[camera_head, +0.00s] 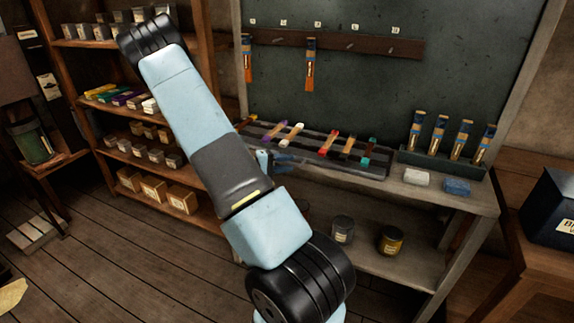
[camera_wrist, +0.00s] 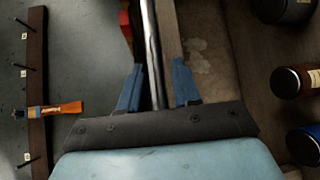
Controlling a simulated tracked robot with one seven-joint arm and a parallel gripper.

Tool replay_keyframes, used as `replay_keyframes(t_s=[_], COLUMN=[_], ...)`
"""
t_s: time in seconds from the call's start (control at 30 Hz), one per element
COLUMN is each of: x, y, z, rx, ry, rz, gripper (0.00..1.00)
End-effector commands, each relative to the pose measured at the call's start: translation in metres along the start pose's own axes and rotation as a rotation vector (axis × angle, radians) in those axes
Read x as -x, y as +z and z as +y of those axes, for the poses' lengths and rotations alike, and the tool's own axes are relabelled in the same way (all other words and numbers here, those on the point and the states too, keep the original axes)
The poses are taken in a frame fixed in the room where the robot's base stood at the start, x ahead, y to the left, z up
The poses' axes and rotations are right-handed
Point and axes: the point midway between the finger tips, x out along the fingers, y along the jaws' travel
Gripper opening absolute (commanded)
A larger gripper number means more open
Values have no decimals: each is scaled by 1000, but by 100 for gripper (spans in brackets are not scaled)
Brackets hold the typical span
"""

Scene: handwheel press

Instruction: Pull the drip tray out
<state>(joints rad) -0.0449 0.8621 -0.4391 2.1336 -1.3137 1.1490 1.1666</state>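The drip tray appears to be the long dark tray (camera_head: 352,169) on the workbench in the head view, with several coloured sticks or brushes lying across it. My gripper (camera_head: 273,161) is low at the front of its left part, partly hidden by my arm. In the wrist view my gripper (camera_wrist: 157,64) has its two blue fingers apart. A shiny metal bar (camera_wrist: 152,40), perhaps the tray's front rail or handle, runs between them with a visible gap on each side. I cannot tell how deep the bar sits between the fingers.
A hanging brush (camera_wrist: 55,109) is at left in the wrist view.

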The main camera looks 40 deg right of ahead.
Motion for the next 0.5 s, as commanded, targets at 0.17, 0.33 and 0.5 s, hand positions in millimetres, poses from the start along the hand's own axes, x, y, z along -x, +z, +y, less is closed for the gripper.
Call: replay_keyframes(t_s=[0.17,0.33,0.5], x=[-10,-12,-12], y=[0,0,0], z=[0,0,0], rx=[1,1,1], ry=[0,0,0], rz=[-1,0,0], gripper=[32,32,28])
